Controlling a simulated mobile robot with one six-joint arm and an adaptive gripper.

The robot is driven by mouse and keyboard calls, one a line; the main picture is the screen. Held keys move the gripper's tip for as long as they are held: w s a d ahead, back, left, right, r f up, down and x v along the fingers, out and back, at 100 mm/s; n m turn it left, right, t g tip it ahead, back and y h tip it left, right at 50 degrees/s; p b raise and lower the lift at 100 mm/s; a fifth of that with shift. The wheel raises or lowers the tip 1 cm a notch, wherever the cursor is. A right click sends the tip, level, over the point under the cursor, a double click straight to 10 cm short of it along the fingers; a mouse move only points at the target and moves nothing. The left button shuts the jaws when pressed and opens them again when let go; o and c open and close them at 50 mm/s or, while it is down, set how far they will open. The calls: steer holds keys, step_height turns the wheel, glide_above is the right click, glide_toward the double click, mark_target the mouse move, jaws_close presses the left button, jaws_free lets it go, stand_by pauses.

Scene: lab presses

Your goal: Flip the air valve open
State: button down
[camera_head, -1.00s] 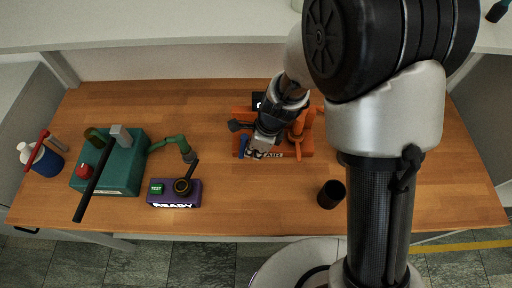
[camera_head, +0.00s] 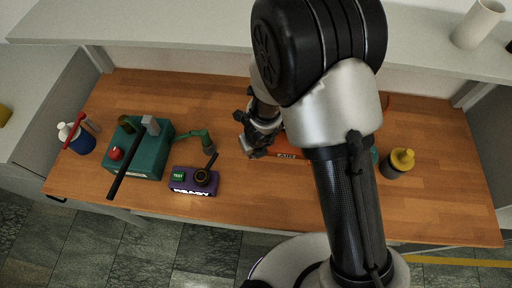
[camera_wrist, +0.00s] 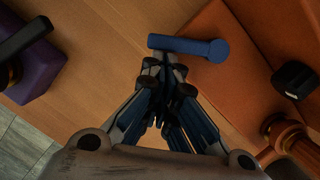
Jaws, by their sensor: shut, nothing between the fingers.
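The orange press (camera_head: 291,155) with its AIR label stands at the middle of the table, mostly hidden behind my arm in the head view. In the wrist view, the blue valve lever (camera_wrist: 180,44) lies across the picture, its round pivot end over the orange base (camera_wrist: 238,75) and its handle reaching left past the base's edge. My gripper (camera_wrist: 164,66) is shut and empty, its fingertips just below the lever's handle in the picture. I cannot tell whether they touch. In the head view my gripper (camera_head: 247,150) is at the press's left end, and the lever is hidden there.
A purple READY box (camera_head: 193,183) with a TEST button and a green press (camera_head: 150,160) with a long black handle stand to the left. The front middle table is clear.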

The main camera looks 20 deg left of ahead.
steer(key=shift+w+a+r+m+t+h+p, duration=0.2)
steer(key=shift+a+m+p, duration=0.4)
steer(key=shift+m+p, duration=0.5)
steer(key=shift+w+a+r+m+t+h+p, duration=0.1)
steer(key=shift+w+a+m+h+p, duration=0.1)
steer(key=shift+a+m+p, duration=0.8)
steer(key=shift+d+f, duration=0.25)
steer(key=shift+d, duration=0.25)
steer(key=shift+w+d, duration=0.45)
steer(key=shift+w, duration=0.2)
